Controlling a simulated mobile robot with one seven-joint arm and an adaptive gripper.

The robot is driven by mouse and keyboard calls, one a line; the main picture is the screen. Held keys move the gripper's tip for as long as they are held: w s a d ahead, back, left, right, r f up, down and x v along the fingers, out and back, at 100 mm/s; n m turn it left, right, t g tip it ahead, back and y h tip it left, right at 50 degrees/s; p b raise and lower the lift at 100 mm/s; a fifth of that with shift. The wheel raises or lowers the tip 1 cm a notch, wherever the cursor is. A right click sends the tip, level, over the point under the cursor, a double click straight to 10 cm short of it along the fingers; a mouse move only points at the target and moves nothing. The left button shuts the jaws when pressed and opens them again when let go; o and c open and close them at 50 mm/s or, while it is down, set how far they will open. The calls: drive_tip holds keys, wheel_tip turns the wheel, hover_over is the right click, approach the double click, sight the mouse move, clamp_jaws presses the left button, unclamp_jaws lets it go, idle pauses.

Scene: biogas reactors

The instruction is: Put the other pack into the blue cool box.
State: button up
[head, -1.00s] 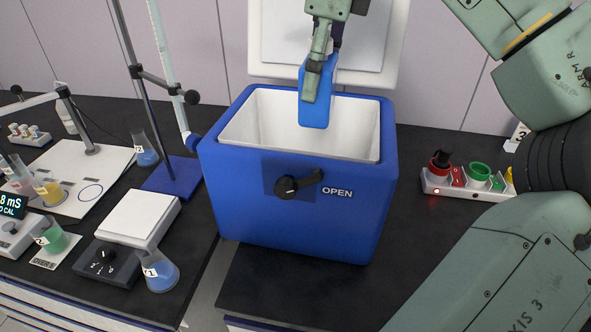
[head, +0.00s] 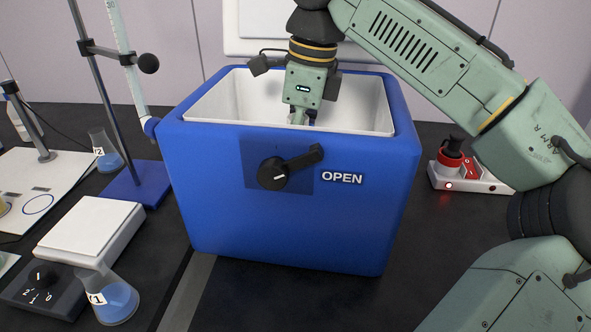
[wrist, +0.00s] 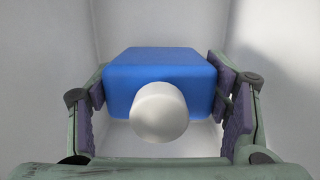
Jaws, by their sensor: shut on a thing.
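The blue cool box (head: 290,215) stands on the dark bench with its lid up at the back and its white inside showing. Its front handle (head: 290,168) is beside the word OPEN. My gripper (head: 301,120) reaches down inside the box, its fingertips mostly hidden by the front wall in the head view. In the wrist view my gripper (wrist: 165,100) is shut on a blue pack (wrist: 160,68) with a round white cap (wrist: 159,112). White inner walls surround the pack. I cannot tell whether it touches the floor of the box.
Left of the box are a stand with a blue base (head: 128,188), a white-topped stirrer (head: 90,228), and flasks of blue liquid (head: 117,300). At right is a strip with a red button (head: 450,160). My arm crosses above the box's right side.

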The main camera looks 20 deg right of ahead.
drive_tip(key=shift+f, duration=2.1)
drive_tip(key=shift+f, duration=0.2)
drive_tip(key=o, duration=1.7)
drive_tip(key=shift+r, duration=0.15)
drive_tip(key=r, duration=0.4)
drive_tip(key=d+r, duration=0.1)
drive_tip(key=r, duration=0.7)
drive_tip(key=shift+s+d, duration=0.3)
drive_tip(key=shift+s, duration=0.1)
